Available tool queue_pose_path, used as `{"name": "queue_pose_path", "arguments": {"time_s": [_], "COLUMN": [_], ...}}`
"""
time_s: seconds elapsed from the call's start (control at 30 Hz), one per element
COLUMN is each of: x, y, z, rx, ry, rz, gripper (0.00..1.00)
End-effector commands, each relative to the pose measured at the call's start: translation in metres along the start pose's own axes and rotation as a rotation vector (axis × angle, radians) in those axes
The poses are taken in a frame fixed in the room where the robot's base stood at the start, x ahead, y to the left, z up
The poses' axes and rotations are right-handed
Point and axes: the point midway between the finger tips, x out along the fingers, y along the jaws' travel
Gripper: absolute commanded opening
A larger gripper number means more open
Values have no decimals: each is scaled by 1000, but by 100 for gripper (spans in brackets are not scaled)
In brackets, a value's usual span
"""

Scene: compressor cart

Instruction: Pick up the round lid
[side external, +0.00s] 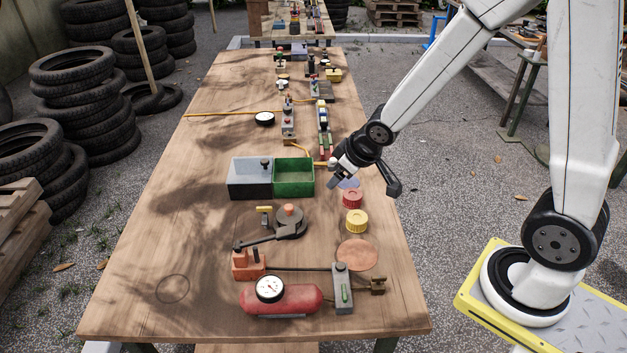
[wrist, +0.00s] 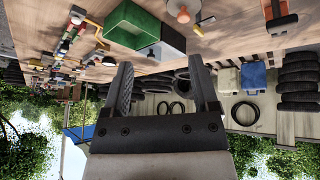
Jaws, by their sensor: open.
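A round dark-grey piece with an orange knob (side external: 289,213) sits on the near half of the wooden table, right of a small yellow handle; it looks like the round lid. In the wrist view an orange-knobbed round piece (wrist: 180,13) shows at the top edge, partly cut off. My gripper (side external: 335,177) is above the table's right side, beyond the lid and near the right end of the green bin. In the wrist view its two fingers (wrist: 160,78) are apart with nothing between them.
Red (side external: 352,198) and yellow (side external: 357,222) caps and a copper disc (side external: 357,255) lie at right. A red tank with a gauge (side external: 281,299) stands in front. The table's left side is mostly clear.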

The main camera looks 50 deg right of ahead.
Motion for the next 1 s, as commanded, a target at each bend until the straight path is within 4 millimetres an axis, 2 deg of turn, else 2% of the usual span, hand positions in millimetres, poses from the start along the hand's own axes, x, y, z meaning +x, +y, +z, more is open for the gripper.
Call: {"name": "queue_pose_path", "arguments": {"time_s": [0.03,0.2,0.4,0.53,0.7,1.0], "x": [11,43,77,96,114,123], "y": [4,10,6,-3,-15,-26], "z": [-10,-44,-70,-77,-77,-70], "rx": [-26,-121,-223,-283,-339,-377], "ry": [39,186,343,433,519,576], "rz": [-5,-53,-166,-271,-417,-548], "gripper": [76,76,76,76,76,76]}}
